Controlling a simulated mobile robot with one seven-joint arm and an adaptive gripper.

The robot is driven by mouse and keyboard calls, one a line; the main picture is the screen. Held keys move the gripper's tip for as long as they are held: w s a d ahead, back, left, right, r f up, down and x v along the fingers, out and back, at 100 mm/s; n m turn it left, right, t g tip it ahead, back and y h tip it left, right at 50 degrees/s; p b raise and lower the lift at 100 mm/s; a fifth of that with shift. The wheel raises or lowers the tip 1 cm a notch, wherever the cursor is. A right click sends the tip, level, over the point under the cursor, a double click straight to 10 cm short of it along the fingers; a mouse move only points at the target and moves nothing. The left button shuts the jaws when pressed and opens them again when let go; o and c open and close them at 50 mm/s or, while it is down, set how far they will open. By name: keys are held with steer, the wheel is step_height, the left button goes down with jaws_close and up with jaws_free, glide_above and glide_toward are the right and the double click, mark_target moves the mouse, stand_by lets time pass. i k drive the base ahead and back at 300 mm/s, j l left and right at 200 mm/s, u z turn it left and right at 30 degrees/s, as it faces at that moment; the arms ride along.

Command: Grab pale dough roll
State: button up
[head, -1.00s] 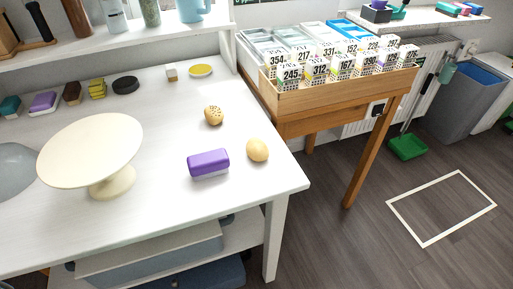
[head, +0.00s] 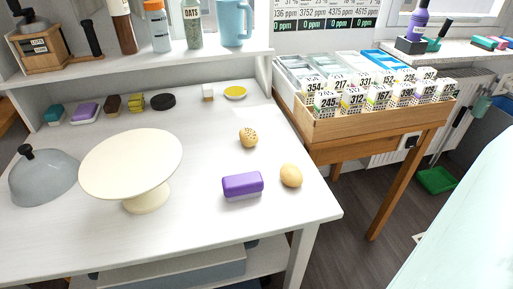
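A smooth pale tan dough roll (head: 291,176) lies on the white table near its right edge. Just left of it, with a small gap, is a purple block (head: 242,185) with a pale base. A second tan roll with dark specks (head: 248,138) lies farther back. Nothing covers the smooth roll. My gripper is not in view.
A cream cake stand (head: 130,165) and a grey dome (head: 44,178) stand on the left of the white table (head: 200,235). Small blocks and a yellow dish (head: 235,92) line the back. A wooden rack (head: 380,122) of numbered boxes stands at the right.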

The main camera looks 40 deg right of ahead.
mark_target(291, 175)
steer(key=l+u, duration=0.3)
steer(key=l, duration=0.3)
steer(key=k+l+u, duration=0.25)
steer(key=l, duration=0.3)
steer(key=l+u, duration=0.1)
steer(key=l, duration=0.3)
steer(key=k+l+u, duration=0.1)
steer(key=l, duration=0.25)
steer(key=k+l+u, duration=0.1)
steer(key=l, duration=0.3)
steer(key=k+l, duration=0.1)
steer(key=l, duration=0.3)
steer(key=k+l, duration=0.15)
steer(key=l, duration=0.25)
steer(key=k+l, duration=0.1)
steer(key=l, duration=0.3)
steer(key=k+l, duration=0.15)
steer(key=l, duration=0.25)
steer(key=k+l, duration=0.1)
steer(key=l, duration=0.3)
steer(key=k+l, duration=0.15)
steer(key=l, duration=0.25)
steer(key=u, duration=0.05)
